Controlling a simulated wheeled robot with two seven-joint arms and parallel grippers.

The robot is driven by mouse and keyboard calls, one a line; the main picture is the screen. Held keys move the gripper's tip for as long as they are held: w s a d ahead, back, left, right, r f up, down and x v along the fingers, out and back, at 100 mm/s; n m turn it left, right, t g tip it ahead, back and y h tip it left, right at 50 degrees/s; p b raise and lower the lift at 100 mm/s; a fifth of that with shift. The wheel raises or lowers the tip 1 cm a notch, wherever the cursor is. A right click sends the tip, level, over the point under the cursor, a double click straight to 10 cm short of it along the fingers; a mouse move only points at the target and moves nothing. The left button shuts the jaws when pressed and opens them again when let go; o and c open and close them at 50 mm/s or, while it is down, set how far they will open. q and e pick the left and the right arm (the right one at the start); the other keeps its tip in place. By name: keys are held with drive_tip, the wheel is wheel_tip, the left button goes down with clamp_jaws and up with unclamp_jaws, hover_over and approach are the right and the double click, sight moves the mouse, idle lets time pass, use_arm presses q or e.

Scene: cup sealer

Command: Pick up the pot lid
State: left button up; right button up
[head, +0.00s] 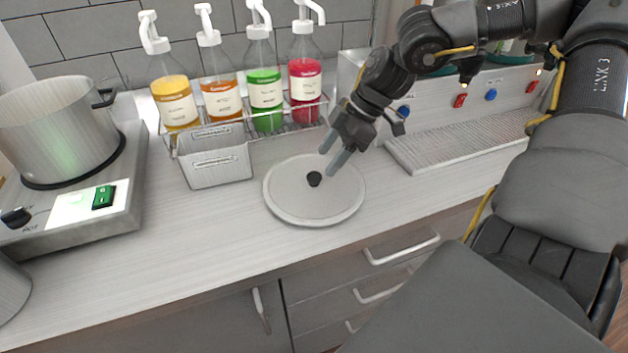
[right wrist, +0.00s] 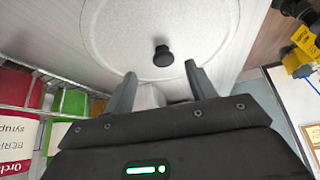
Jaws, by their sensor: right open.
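The pot lid (head: 290,206) is a round, light grey disc with a black knob (head: 314,179). It lies flat on the counter in the middle of the head view. My right gripper (head: 334,163) is open just above the lid, a little to the right of and behind the knob. In the right wrist view the lid (right wrist: 115,35) fills the top, and the knob (right wrist: 163,56) shows beyond the two open fingertips (right wrist: 160,72), roughly between them. The fingers do not hold it. My left gripper is not in view.
A steel pot (head: 55,130) stands on a hot plate (head: 130,190) at the left. A rack holds several syrup bottles (head: 265,95) behind a small metal bin (head: 215,165). A drip tray (head: 460,138) lies to the right. The counter (head: 190,235) left of the lid is clear.

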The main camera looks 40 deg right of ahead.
sight(316, 175)
drive_tip(key=shift+a+p+x, duration=0.2)
drive_tip(key=shift+p+x, duration=0.2)
drive_tip(key=shift+x, duration=2.2)
drive_tip(key=shift+s+r, duration=0.1)
drive_tip(key=shift+s, duration=0.05)
clamp_jaws()
drive_tip(key=shift+r, duration=0.1)
